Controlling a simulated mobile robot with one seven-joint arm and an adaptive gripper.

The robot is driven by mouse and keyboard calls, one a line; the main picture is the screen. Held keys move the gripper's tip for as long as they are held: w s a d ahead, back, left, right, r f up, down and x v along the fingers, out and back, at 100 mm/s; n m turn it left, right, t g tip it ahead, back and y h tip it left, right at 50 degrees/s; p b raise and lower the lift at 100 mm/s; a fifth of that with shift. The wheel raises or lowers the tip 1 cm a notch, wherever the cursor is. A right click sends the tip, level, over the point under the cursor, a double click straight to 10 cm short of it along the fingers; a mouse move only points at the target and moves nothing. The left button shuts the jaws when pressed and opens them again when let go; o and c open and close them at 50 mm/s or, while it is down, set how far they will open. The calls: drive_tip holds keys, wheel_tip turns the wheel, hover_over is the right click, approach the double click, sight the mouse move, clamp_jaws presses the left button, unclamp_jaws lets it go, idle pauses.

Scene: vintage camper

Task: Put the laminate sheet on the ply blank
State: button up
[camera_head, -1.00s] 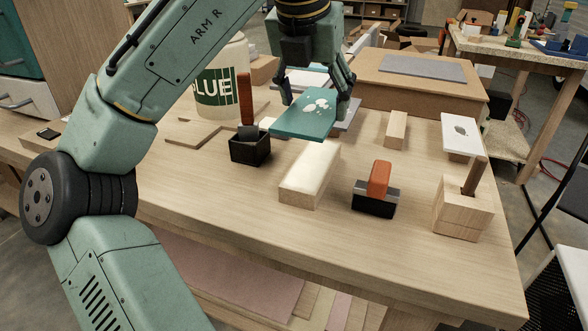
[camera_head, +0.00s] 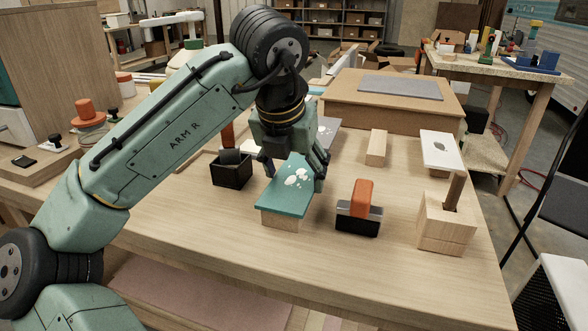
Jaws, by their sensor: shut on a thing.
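The laminate sheet (camera_head: 273,197), teal with white patches on top, is between the fingers of my gripper (camera_head: 294,172). My gripper is shut on it from above, at its far part. A pale wood block, which looks like the ply blank (camera_head: 280,221), stands on the bench directly under the sheet. Only its front end shows below the sheet's near edge; the rest is hidden. The sheet lies lengthwise along the block, roughly level. I cannot tell whether the two touch or a small gap is left.
A black box (camera_head: 231,172) with a tool in it stands left of the block. An orange-handled tool (camera_head: 361,203) is close on the right. A wood holder (camera_head: 445,228) and a small wood block (camera_head: 376,147) stand farther right. The bench front (camera_head: 330,252) is clear.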

drive_tip(key=o, duration=1.2)
drive_tip(key=shift+f, duration=0.1)
drive_tip(key=v, duration=1.2)
drive_tip(key=shift+p, duration=0.35)
